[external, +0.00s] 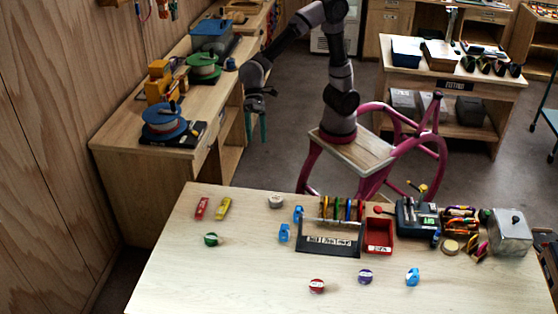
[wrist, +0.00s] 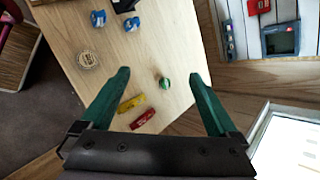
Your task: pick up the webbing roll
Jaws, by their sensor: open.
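Several small rolls lie on the near table, and I cannot tell for sure which is the webbing roll. A green roll (external: 211,239) lies at the table's left; it shows in the wrist view (wrist: 165,83) between the fingertips but well beyond them. A pale roll (external: 276,202) lies near the far edge; the wrist view shows it (wrist: 87,60) at left. A red roll (external: 317,286), a purple roll (external: 365,276) and a light-blue roll (external: 412,277) lie along the front. My gripper (external: 256,138) is open and empty, above and behind the table's far left; its green fingers (wrist: 158,74) spread wide.
A red stick (external: 202,208) and a yellow stick (external: 223,208) lie near the green roll. Blue pieces (external: 284,233), a labelled rack (external: 332,242), a red bin (external: 379,235) and a grey box (external: 510,233) crowd the table's middle and right. The front left is clear.

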